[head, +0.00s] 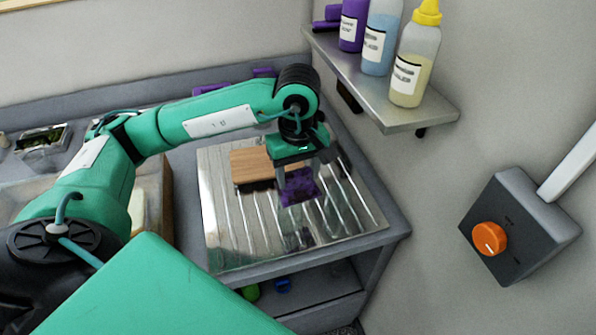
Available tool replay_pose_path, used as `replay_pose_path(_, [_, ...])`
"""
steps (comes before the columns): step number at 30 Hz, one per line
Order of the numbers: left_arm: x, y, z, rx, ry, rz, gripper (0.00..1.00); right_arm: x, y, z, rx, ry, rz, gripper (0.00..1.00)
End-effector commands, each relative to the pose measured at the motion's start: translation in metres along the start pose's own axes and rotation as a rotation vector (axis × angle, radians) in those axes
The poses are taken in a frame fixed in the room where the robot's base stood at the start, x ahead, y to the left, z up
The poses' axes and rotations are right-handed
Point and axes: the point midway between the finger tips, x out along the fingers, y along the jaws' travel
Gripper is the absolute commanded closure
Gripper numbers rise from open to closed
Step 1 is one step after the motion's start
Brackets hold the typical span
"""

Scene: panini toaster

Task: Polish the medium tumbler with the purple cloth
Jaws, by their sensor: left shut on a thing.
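The purple cloth (297,188) is at my left gripper's fingertips, over the ribbed metal board on the counter. My left gripper (300,178) points down and is shut on the cloth. Whether the cloth touches the board is hard to tell. I cannot make out any tumbler in this view. My right gripper is not in view.
A wooden block (250,164) with a dark lower edge is left of the gripper on the metal board (228,235). A wall shelf (408,116) with several bottles stands close on the right. A grey box with an orange knob (489,238) is on the right wall.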

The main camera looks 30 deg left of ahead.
Motion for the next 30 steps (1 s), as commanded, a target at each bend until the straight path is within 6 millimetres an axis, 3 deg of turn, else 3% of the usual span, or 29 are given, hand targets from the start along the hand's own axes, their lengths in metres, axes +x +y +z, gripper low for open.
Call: replay_pose_path(30, [0.0051, 0.0, 0.0, 0.0, 0.0, 0.0, 0.7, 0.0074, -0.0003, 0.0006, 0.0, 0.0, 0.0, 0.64])
